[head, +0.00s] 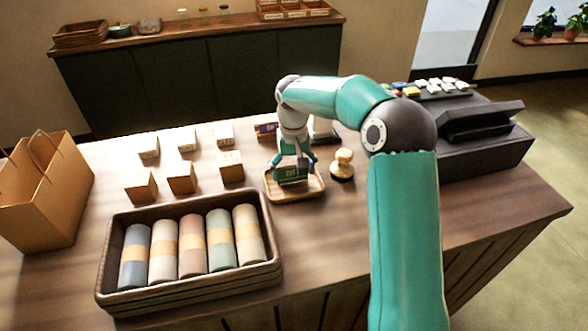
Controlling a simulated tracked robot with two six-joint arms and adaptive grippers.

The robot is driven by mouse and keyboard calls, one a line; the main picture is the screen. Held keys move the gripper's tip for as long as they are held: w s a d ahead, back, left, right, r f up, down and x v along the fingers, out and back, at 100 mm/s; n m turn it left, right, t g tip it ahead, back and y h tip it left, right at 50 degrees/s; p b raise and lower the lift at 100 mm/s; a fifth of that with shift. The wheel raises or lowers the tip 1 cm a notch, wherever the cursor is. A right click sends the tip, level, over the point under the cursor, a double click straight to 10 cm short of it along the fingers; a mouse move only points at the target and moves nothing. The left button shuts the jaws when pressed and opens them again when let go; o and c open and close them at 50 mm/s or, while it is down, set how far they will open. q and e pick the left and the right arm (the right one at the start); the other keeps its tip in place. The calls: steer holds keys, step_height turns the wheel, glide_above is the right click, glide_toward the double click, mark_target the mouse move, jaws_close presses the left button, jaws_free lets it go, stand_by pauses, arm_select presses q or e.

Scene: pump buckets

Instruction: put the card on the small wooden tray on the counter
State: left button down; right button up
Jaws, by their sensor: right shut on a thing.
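The small wooden tray (308,194) lies on the counter near the middle of the head view. My right gripper (293,168) points down over the tray and is shut on the card (291,174). The card is dark green with small pale print and is held roughly upright, its lower edge within the tray's outline. I cannot tell whether that edge touches the tray floor. The fingers cover the card's sides. My left gripper is not in view.
A dark basket of rolled cloths (188,294) stands front left of the tray. Several small boxes (182,177) stand to the left, near a paper bag (45,190). A stacked wooden piece (342,165) is right of the tray. A black register (482,135) stands far right.

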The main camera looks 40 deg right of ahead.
steer(key=o, duration=0.5)
steer(key=shift+c, duration=0.2)
step_height(320, 180, up, 12)
steer(key=shift+p, duration=0.3)
stand_by(0.5)
